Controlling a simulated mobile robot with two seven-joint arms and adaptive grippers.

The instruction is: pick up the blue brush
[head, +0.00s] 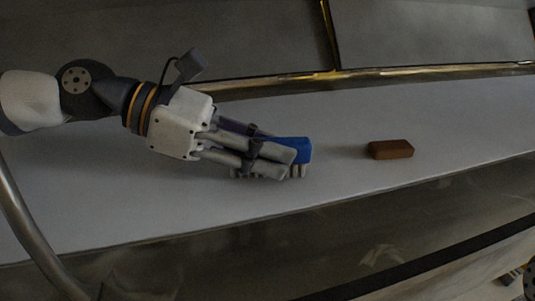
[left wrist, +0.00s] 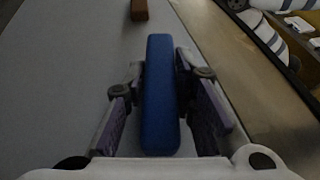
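The blue brush (left wrist: 160,95) lies between the two fingers of my left gripper (left wrist: 160,75), its long side running away from the wrist. In the left wrist view both fingertips lie against its sides, with no clear gap. In the head view my left gripper (head: 285,160) reaches in from the left, low over the table, and its fingers hide much of the brush (head: 294,148). Pale bristles under the brush are at the table surface; I see no clear lift. My right gripper is not in view.
A brown block (head: 390,149) lies on the pale table (head: 440,120) to the right of the brush. It also shows at the top of the left wrist view (left wrist: 139,10). A metal rail (head: 420,72) runs along the back. The table between brush and block is clear.

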